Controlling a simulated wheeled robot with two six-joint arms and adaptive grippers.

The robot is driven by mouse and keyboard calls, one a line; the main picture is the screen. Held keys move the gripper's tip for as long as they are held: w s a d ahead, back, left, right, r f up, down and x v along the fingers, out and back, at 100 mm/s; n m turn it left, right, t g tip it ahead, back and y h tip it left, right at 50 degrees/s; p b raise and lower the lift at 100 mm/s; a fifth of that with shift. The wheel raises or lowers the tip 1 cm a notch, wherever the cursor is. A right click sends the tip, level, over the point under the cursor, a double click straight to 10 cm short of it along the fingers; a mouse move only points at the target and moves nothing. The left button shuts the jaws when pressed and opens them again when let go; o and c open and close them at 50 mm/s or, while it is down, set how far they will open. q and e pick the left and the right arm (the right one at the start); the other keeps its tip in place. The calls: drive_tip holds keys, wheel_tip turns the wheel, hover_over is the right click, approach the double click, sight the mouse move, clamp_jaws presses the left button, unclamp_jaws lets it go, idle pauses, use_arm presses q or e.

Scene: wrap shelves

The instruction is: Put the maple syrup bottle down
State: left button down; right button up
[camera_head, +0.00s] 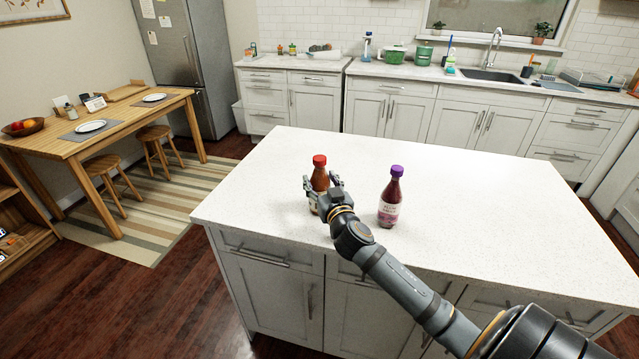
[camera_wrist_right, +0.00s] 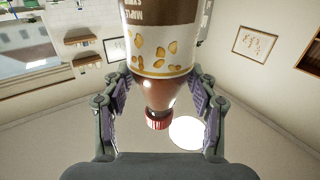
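The maple syrup bottle (camera_head: 320,175), brown with a red cap, is upright over the left part of the island counter (camera_head: 480,190). My right gripper (camera_head: 322,184) has a finger on each side of it and appears shut on its body. In the right wrist view the bottle (camera_wrist_right: 162,50) shows upside down, its label and red cap visible between my fingers (camera_wrist_right: 160,75). The gripper hides most of its lower part in the head view, so I cannot tell whether its base touches the counter. My left gripper is not in view.
A dark red bottle with a purple cap (camera_head: 390,200) stands on the counter to the right of my gripper, close to my forearm. The counter is otherwise clear, with free room behind and to the right. Its front edge runs below my arm.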

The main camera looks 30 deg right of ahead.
drive_tip(key=shift+o, duration=1.1)
drive_tip(key=shift+s+a+r, duration=0.1)
drive_tip(key=shift+s, duration=0.1)
drive_tip(key=shift+o, duration=1)
drive_tip(key=shift+w, duration=0.1)
drive_tip(key=b+v, duration=0.1)
drive_tip(key=v, duration=0.4)
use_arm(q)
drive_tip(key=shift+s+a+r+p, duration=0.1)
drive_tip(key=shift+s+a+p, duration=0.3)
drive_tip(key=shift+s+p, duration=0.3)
use_arm(e)
approach(322, 187)
drive_tip(key=shift+r, duration=0.3)
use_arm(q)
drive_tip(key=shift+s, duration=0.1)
use_arm(e)
drive_tip(key=shift+f, duration=0.1)
